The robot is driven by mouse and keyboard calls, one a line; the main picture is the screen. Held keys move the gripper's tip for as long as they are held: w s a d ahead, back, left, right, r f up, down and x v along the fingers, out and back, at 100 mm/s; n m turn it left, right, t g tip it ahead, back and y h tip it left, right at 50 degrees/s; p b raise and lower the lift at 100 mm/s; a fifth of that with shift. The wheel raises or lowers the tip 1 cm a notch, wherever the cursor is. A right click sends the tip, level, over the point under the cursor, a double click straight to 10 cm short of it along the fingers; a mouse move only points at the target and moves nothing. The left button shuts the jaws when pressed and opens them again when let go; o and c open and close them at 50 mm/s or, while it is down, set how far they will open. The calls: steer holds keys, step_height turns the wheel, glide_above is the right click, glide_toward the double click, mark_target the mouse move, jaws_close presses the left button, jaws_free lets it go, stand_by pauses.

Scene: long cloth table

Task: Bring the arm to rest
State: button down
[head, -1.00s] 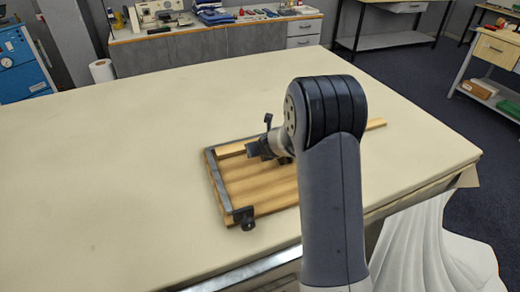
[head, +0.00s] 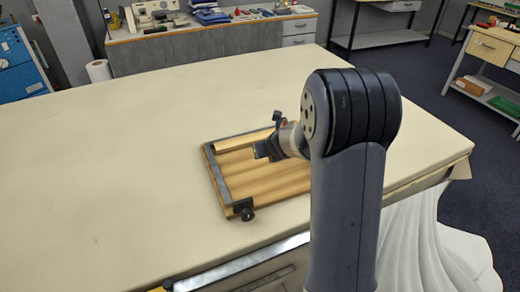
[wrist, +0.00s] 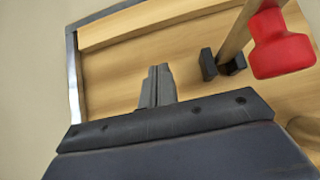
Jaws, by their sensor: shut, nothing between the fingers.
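My gripper (head: 261,152) is at the end of my bent arm, above a wooden board on the cloth table. In the wrist view its fingers (wrist: 157,86) are together with nothing between them. They point over the board, apart from the red-headed thing at the right. My arm hides the right part of the board in the head view.
The wooden board (head: 262,183) has a metal edge strip at its left and a dark clamp at its front corner. The wrist view shows a red head (wrist: 281,45) by a wooden stick and black blocks (wrist: 222,64). The cloth table (head: 110,165) is bare at left.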

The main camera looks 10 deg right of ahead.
steer(key=p+v, duration=0.1)
steer(key=v, duration=0.4)
steer(key=shift+s, duration=0.1)
